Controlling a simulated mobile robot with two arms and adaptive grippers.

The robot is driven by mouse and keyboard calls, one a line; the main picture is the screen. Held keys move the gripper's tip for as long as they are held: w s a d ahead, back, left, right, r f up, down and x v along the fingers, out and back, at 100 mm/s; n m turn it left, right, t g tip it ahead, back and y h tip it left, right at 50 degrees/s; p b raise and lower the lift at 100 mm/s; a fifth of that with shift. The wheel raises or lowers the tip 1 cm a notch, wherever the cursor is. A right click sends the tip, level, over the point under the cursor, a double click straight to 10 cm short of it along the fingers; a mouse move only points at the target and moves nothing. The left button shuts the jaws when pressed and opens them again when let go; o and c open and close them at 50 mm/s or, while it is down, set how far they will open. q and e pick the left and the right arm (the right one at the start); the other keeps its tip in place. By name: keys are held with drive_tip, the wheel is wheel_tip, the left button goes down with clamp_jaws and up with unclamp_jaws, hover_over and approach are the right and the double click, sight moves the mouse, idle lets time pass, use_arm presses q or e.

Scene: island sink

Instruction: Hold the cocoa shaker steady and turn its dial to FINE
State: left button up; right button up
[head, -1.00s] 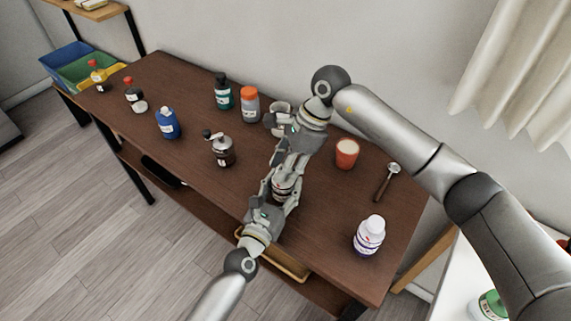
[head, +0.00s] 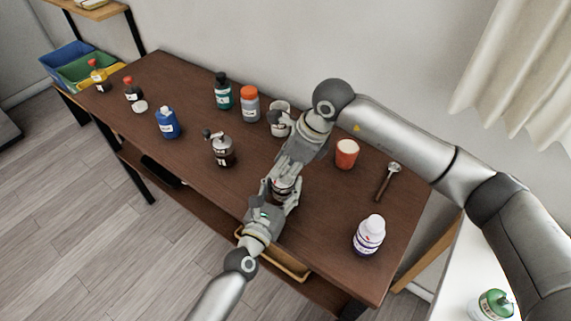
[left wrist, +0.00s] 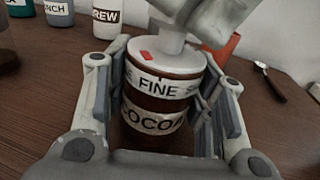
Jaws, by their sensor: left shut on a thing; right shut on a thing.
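The cocoa shaker (left wrist: 152,135) is a brown upright cylinder with COCOA and FINE bands and a pale lid. In the head view only a bit of it (head: 281,187) shows between my grippers. My left gripper (head: 277,197) is shut around its body, one finger on each side in the left wrist view. My right gripper (head: 286,172) comes from above and is shut on the pale dial knob (left wrist: 168,44), which its fingers partly hide. A red mark (left wrist: 148,56) on the lid's rim lies just above the left part of the word FINE.
A white bottle (head: 369,236) stands at the right front.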

drive_tip(key=m+t, duration=0.1)
drive_tip(key=m, duration=0.2)
drive_tip(key=m+t+h, duration=0.1)
drive_tip(key=m, duration=0.2)
drive_tip(key=shift+s, duration=0.1)
idle(0.5)
drive_tip(key=o, duration=1)
drive_tip(key=v, duration=1.2)
drive_tip(key=shift+a, duration=0.15)
